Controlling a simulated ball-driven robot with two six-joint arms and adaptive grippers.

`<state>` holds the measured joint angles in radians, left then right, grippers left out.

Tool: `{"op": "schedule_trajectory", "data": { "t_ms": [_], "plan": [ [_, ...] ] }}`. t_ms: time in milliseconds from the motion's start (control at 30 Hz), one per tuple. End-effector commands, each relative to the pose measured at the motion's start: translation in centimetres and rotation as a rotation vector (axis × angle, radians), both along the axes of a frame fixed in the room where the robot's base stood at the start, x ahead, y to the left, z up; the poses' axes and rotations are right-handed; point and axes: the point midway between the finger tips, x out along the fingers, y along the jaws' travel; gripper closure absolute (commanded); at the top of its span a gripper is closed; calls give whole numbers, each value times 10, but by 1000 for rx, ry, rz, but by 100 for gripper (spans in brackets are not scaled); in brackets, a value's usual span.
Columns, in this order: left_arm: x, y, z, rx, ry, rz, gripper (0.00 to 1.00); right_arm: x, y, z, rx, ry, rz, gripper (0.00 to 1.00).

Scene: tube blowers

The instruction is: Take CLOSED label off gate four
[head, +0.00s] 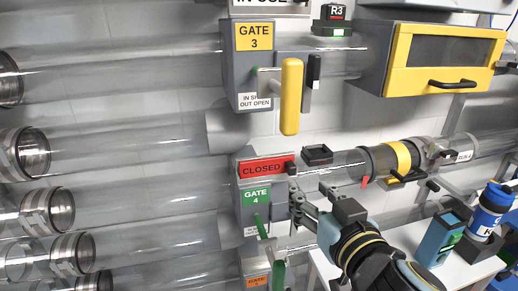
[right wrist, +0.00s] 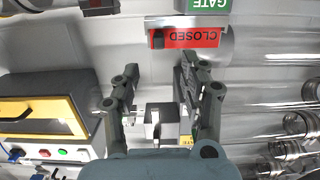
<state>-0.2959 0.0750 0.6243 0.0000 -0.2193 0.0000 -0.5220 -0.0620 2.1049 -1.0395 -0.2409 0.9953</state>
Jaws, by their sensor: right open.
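The red CLOSED label (head: 262,168) lies across the top of the gate four housing, above the green GATE 4 sign (head: 256,195). A small dark tab (head: 290,167) sits at its right end. My right gripper (head: 308,192) is open and empty, just right of and below the label. In the right wrist view the label (right wrist: 198,38) appears upside down beyond my open fingers (right wrist: 158,68), with the dark tab (right wrist: 157,38) roughly in line with the space between them. I see no contact. My left gripper is not in view.
The gate three housing (head: 245,75) with its yellow handle (head: 291,95) is above. Clear tubes run left. A small black tray (head: 317,154) and a yellow-ringed tube (head: 400,157) are right of the label. A yellow-framed box (head: 445,60) is at upper right.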

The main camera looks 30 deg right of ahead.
Motion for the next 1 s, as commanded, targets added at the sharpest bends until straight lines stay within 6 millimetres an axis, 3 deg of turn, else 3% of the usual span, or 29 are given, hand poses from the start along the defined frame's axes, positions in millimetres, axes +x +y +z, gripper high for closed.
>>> {"op": "schedule_trajectory", "data": {
  "t_ms": [33,167,400,700,900,1000],
  "plan": [
    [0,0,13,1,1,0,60,-4,0,10,5,8,-2,56],
    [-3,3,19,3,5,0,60,-2,0,10,7,18,-2,56],
    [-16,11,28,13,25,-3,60,35,-9,2,7,20,-2,56],
    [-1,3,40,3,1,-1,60,65,-18,0,6,20,-2,56],
    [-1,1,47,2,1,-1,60,92,-26,-5,8,21,-3,56],
    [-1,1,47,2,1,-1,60,97,-27,-7,8,22,-3,56]
  ]
}}
